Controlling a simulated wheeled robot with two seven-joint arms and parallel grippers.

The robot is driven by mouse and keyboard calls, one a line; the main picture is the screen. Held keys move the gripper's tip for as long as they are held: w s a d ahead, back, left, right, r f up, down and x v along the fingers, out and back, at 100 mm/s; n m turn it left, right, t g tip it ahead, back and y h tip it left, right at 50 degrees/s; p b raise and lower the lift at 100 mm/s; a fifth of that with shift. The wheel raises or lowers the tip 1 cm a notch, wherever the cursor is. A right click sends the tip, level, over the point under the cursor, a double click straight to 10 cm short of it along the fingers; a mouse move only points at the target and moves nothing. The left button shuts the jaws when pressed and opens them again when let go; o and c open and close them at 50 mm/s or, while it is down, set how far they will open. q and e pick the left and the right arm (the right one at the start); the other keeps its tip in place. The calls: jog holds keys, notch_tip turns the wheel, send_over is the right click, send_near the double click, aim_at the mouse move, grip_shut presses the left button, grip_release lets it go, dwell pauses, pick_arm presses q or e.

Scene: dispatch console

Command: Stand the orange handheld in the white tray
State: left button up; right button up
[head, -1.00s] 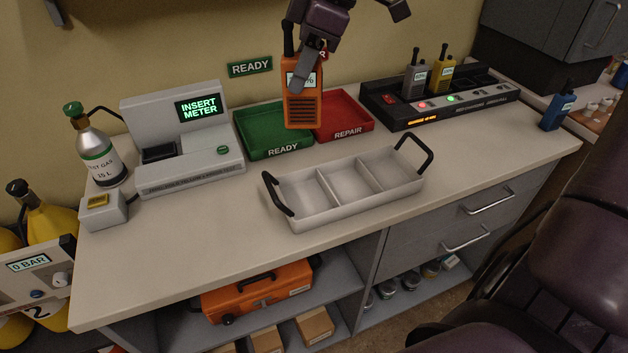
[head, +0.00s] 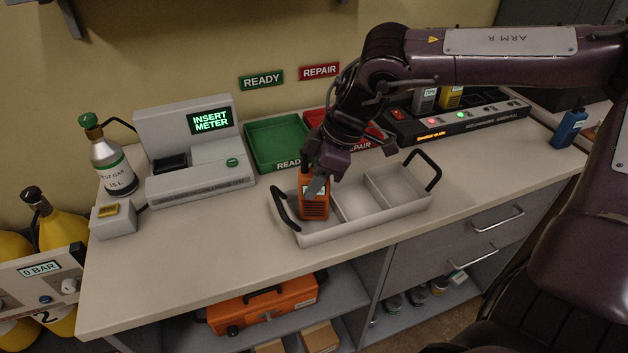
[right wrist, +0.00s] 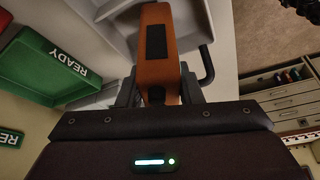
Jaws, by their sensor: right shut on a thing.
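The orange handheld (head: 314,203) is upright in the left compartment of the white tray (head: 330,237), its lower end behind the tray's front wall. I cannot tell if it touches the tray floor. My right gripper (head: 325,184) is shut on its upper part from above. In the right wrist view the orange handheld (right wrist: 160,45) is between the fingers, with the white tray (right wrist: 205,18) beyond it. The tray's other two compartments look empty. My left gripper is not in view.
Green READY tray (head: 277,146) and red REPAIR tray (head: 312,118) stand behind the white tray. A meter station (head: 188,150) is at left, a charger rack (head: 455,125) at back right, and a blue handheld (head: 569,128) at far right. The counter's front left is clear.

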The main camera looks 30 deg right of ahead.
jog(key=shift+f, duration=0.55)
jog(key=o, duration=0.7)
jog(key=shift+f, duration=0.15)
jog(key=o, duration=0.4)
jog(key=shift+o, duration=0.2)
